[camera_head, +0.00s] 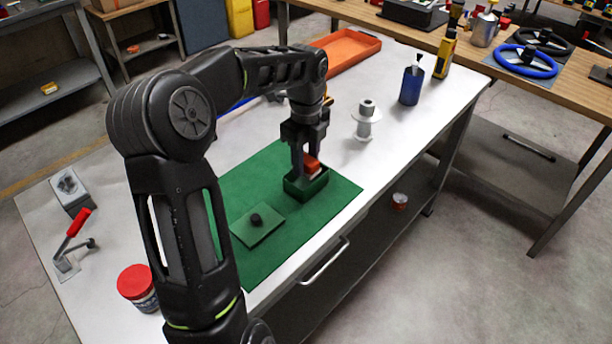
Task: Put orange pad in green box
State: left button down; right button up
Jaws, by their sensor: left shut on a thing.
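The green box (309,190) is small and open-topped. It stands on a green mat (277,262) on the white table. The orange pad (312,162) is at the box's opening, partly hidden by my gripper. My left gripper (305,170) points down over the box and is shut on the orange pad. How deep the pad sits in the box is hard to tell. A flat green lid (259,228) with a black knob lies on the mat, left of and nearer than the box. My right gripper is not in view.
A white spool (365,122) and a blue bottle (411,84) stand behind and right of the box. An orange tray (345,50) lies at the back. A red-lidded jar (138,284) and a red-handled clamp (74,240) are at the left. The mat's right part is clear.

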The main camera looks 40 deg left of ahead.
aim_at(306, 186)
pick_arm(q)
jog(key=shift+f, duration=0.2)
notch_tip(306, 186, down, 5)
jog(key=shift+r, duration=0.1)
jog(key=c, duration=1.1)
grip_release()
jog(key=shift+c, duration=0.2)
notch_tip(306, 186, up, 12)
